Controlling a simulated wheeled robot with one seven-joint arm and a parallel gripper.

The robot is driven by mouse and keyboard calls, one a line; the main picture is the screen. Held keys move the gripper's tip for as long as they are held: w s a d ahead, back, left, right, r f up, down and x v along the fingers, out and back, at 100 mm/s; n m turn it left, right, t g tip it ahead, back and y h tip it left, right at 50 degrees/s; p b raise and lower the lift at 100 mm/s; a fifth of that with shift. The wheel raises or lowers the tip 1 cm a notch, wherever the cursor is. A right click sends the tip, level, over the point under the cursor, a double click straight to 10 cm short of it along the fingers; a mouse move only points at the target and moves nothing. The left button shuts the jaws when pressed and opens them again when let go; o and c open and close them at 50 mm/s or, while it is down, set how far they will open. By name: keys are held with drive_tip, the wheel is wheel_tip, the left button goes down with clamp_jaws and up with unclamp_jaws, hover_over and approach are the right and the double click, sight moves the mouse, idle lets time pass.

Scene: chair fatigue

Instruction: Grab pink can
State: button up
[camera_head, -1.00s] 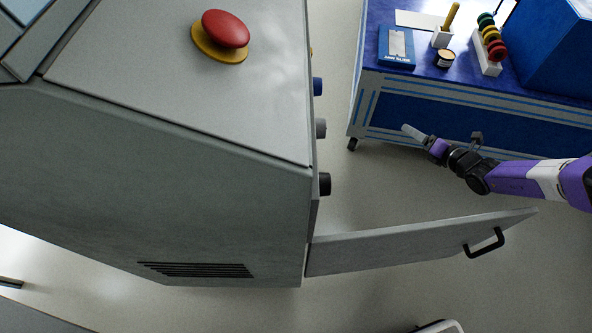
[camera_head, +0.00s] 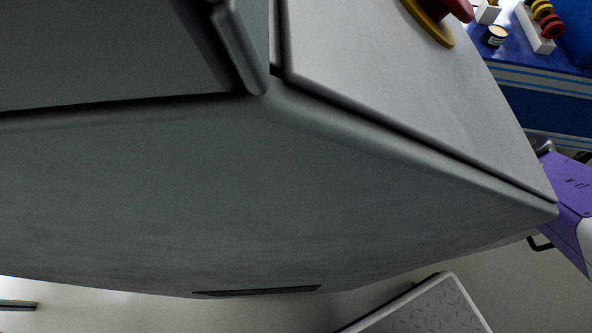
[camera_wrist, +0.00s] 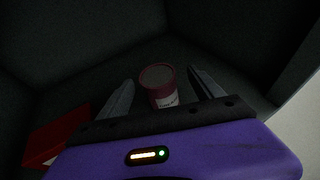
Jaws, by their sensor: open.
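A pinkish-red can (camera_wrist: 161,88) with a pale label stands in a dark enclosed space in the wrist view. My gripper (camera_wrist: 160,90) is open, its two fingers on the left and right of the can. I cannot tell whether either finger touches it. The can's lower part is hidden behind my gripper's body. In the head view the can and my gripper's fingers are hidden behind a large grey cabinet (camera_head: 250,190); only my purple arm shows at the right edge.
A red object (camera_wrist: 55,138) lies left of my gripper, close to dark walls. A bright opening edge (camera_wrist: 300,95) is at the right. In the head view, a blue table (camera_head: 545,65) with small items stands at the upper right, and a pale surface (camera_head: 425,308) is at the bottom.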

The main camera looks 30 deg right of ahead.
drive_tip(key=b+x, duration=0.2)
drive_tip(key=x, duration=0.3)
drive_tip(key=shift+a+f, duration=0.2)
drive_tip(key=shift+w+a+b, duration=0.2)
drive_tip(key=shift+b, duration=0.1)
drive_tip(key=shift+c, duration=0.3)
clamp_jaws()
drive_tip(key=shift+r, duration=0.1)
